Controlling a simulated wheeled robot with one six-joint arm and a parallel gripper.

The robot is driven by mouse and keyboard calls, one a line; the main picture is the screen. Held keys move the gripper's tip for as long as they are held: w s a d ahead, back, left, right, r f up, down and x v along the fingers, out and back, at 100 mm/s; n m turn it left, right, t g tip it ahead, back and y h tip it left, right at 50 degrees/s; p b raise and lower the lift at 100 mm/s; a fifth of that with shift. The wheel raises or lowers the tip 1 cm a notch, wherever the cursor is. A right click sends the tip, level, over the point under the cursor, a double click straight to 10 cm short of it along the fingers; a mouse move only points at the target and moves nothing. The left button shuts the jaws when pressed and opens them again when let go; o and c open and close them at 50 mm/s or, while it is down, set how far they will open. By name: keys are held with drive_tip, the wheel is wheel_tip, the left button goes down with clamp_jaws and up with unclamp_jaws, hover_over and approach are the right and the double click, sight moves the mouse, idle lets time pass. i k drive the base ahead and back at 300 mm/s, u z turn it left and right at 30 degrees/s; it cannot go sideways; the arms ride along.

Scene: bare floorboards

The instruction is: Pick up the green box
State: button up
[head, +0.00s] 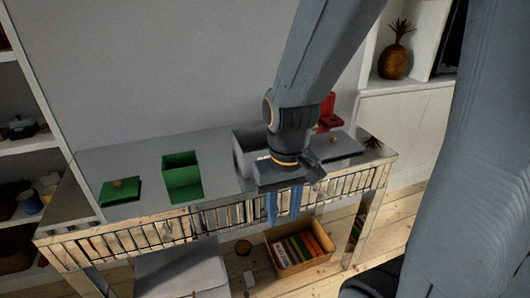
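The green box (183,178) stands on the mirrored top of a long table (222,165), left of the middle. It looks open at the top. A flat green piece like a lid, with a small round knob (118,184), lies to its left, apart from it. My gripper (284,205) points down in front of the table's front edge, to the right of the green box and well apart from it. Its two blue fingers are spread with nothing seen between them.
A grey box (243,158), partly hidden by my gripper, and a grey lid (340,148) are on the table's right half. A red object (328,108) stands behind. A wooden crate (318,261) and a pale box (180,272) sit below. Shelves flank the table.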

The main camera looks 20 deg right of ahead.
sight(177, 177)
drive_tip(key=z, duration=1.85)
drive_tip(key=k, duration=0.85)
drive_tip(key=u, duration=1.85)
